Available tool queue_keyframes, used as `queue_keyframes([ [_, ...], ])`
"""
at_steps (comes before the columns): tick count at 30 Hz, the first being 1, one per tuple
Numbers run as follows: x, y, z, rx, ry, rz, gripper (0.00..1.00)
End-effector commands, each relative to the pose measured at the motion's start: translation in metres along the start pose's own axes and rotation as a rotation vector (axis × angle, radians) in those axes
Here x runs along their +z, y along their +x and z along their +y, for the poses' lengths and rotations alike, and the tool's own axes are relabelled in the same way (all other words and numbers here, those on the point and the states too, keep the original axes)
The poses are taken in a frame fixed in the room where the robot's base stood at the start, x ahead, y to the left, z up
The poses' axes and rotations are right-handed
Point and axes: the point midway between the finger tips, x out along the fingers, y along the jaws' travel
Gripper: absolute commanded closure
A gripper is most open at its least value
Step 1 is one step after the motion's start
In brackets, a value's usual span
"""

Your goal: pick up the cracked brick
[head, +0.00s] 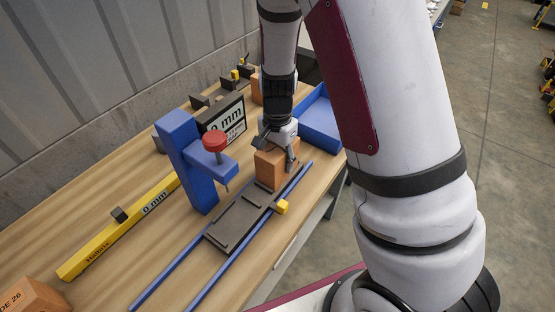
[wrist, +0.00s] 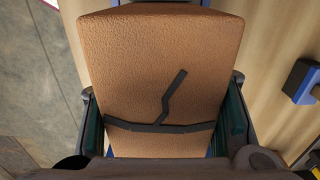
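The cracked brick (head: 272,172) is orange-brown and stands upright at the far end of the dark plate between the blue rails. In the wrist view its face (wrist: 150,60) fills the middle, with a dark, branching crack line across its lower part. My gripper (head: 277,148) is over the brick from above, with one finger on each side. In the wrist view the gripper's green pads (wrist: 160,122) press against the brick's left and right sides. I cannot tell whether the brick's underside touches the plate.
A blue tray (head: 318,122) is behind to the right. A yellow bar (head: 115,230) and another brick (head: 32,296) lie left.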

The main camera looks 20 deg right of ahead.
Motion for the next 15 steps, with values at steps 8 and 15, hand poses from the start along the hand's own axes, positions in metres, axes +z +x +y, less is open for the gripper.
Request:
queue_keyframes([
  [8,0.000,0.000,-0.001,-0.001,0.000,0.001,0.93],
  [15,0.000,-0.022,-0.001,-0.005,-0.001,0.002,0.93],
])
